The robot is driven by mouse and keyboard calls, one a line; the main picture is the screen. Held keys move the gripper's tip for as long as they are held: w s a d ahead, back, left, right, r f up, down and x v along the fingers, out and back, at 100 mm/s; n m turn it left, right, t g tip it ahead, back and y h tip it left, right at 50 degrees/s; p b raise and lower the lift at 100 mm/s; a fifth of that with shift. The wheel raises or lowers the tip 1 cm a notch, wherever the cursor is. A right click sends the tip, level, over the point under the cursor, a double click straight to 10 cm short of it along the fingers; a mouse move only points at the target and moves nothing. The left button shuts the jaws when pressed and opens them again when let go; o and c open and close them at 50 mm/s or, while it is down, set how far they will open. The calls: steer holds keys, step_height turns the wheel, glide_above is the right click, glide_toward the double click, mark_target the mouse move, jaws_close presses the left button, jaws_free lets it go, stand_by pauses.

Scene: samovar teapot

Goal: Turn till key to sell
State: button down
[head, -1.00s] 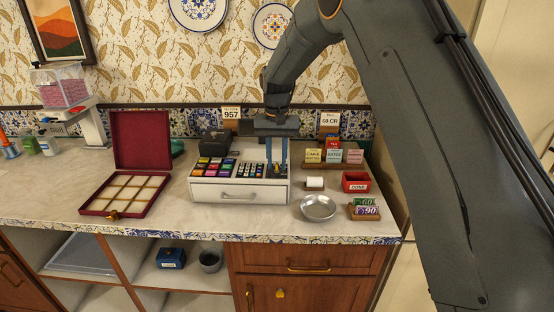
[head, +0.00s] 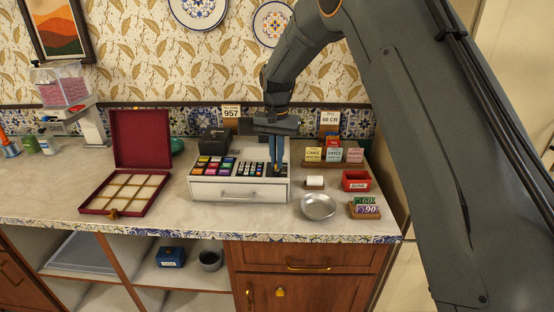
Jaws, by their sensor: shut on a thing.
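The white till (head: 240,193) stands on the counter with coloured keys on its left top and dark keys on its right top. My gripper (head: 276,168) reaches down over the right end of the till's top, its blue fingers shut on the till key. The key is mostly hidden between the fingers; only a small yellowish bit shows near their tips. The till's drawer front is closed.
An open red box (head: 112,205) with compartments stands left of the till. To the right are a metal dish (head: 318,206), a red bin (head: 356,181), number tags (head: 366,212) and a rack of cards (head: 333,155). A sign (head: 329,119) seems to read 60 CR.

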steer(key=m, duration=0.5)
steer(key=shift+r+m, duration=0.1)
steer(key=shift+m, duration=0.2)
steer(key=shift+w, duration=0.1)
stand_by(0.3)
steer(key=c, duration=1.9)
jaws_free()
steer(key=shift+r+b, duration=1.2)
steer(key=shift+r, duration=2.65)
